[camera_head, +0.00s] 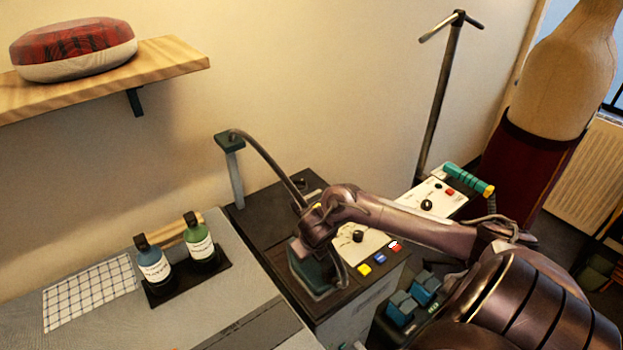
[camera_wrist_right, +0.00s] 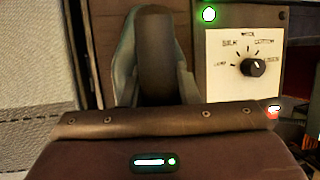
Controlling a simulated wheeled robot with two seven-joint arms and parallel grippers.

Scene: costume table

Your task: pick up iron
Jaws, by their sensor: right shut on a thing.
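The iron (camera_head: 316,277) is a dark teal, wedge-shaped body at the front of the black-topped steam station, left of the control panel. My right gripper (camera_head: 303,250) comes down over it from the right and is shut on the iron. In the right wrist view the iron (camera_wrist_right: 124,72) shows just beyond the gripper housing, with a dark rounded handle in its middle. The fingertips are hidden there. I cannot tell whether the iron's base touches the station top. My left gripper is not in view.
A hose (camera_head: 268,160) arcs from a post (camera_head: 234,175) toward the iron. The control panel (camera_head: 365,243) has a knob and coloured buttons. Two bottles (camera_head: 199,243) stand on a black tray (camera_head: 217,265) at left, beside a checked cloth (camera_head: 90,292). A dress form (camera_head: 563,85) stands at right.

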